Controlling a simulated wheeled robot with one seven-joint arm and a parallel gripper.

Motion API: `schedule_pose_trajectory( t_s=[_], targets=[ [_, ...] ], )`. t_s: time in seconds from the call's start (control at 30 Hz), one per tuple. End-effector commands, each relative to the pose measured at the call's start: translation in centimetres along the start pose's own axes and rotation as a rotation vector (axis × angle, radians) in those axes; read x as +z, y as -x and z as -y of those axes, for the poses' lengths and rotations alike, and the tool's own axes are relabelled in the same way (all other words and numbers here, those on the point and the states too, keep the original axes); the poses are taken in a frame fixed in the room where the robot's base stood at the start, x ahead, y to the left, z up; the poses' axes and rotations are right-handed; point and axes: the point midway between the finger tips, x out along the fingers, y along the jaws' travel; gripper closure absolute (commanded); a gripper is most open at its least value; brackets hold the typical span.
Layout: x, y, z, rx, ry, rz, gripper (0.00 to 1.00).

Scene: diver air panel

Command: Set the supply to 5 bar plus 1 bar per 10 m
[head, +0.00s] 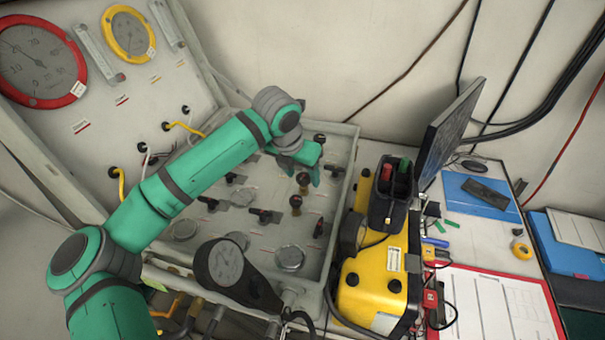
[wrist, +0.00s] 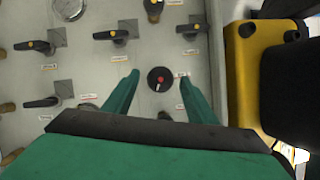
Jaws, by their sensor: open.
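The air panel (head: 325,205) is a grey box with rows of black lever valves, round knobs and small labels. A round dark knob with a red centre and a white mark (wrist: 160,79) lies between and just beyond the fingertips of my gripper (wrist: 158,82) in the wrist view. The fingers stand apart on either side of it, and no contact shows. In the head view my gripper (head: 318,172) is above the panel's right part. A red-rimmed gauge (head: 38,60) and a yellow-rimmed gauge (head: 128,34) sit on the upright back. Their readings are too small to tell.
A yellow unit (head: 375,285) with a black holder (head: 392,195) stands close against the panel's right side. A black round-headed device (head: 235,275) sits at the panel's front edge. A monitor (head: 452,130), blue folders and a red clipboard (head: 495,305) are on the desk at right.

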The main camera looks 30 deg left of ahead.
Motion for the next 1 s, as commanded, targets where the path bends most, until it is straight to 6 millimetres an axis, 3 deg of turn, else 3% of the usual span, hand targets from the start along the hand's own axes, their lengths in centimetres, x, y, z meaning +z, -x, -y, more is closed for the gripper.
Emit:
schedule_pose_trajectory(
  t_s=[0.07, 0.23, 0.27, 0.67, 1.0],
  targets=[
    [0.01, 0.01, 0.02, 0.000, 0.000, 0.000, 0.48],
    [0.02, 0.02, 0.05, 0.000, -0.001, 0.000, 0.86],
    [0.02, 0.02, 0.04, 0.000, -0.001, 0.000, 0.89],
    [-0.01, 0.06, -0.13, -0.025, -0.062, -0.001, 0.89],
    [0.09, 0.03, -0.39, -0.122, -0.293, 0.001, 0.89]
  ],
)
